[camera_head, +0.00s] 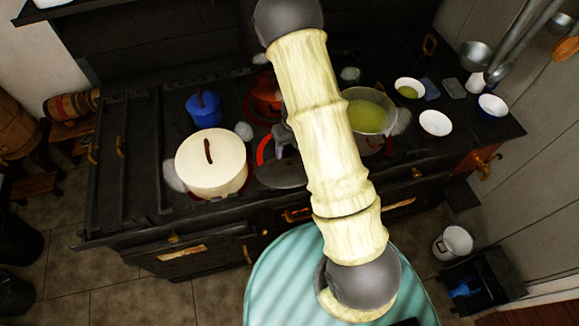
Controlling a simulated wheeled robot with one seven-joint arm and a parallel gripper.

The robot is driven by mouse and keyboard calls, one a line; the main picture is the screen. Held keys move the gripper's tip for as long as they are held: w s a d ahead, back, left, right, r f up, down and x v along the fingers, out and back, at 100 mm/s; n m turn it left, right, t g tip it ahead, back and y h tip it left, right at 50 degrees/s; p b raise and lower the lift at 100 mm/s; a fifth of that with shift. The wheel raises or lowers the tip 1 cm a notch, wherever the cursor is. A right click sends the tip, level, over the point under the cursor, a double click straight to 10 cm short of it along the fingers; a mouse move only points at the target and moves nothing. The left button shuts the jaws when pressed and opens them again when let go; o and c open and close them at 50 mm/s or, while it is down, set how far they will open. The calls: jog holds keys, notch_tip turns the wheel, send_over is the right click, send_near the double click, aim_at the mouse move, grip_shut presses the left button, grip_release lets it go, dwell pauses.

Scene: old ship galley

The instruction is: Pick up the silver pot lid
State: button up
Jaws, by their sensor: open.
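A dull grey round disc (282,175), which looks like the silver pot lid, lies near the front edge of the black stove, beside a red ring. My arm crosses in front of it and hides its right part. A small grey shape (283,143) just above the disc looks like my gripper, partly hidden behind my arm. It appears open, with nothing seen held in it. I cannot tell whether it touches the disc.
A cream lidded pot (222,173) stands close left of the disc. A blue lidded pot (206,112) and an orange-red pot (266,90) stand behind. A pot of green liquid (368,115) is to the right. Several bowls, including a white one (435,123), fill the right counter.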

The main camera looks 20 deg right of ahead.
aim_at(288, 156)
jog(key=f, duration=0.3)
jog(key=shift+s+a+f, duration=0.1)
jog(key=shift+a, duration=0.1)
grip_shut()
dwell(0.3)
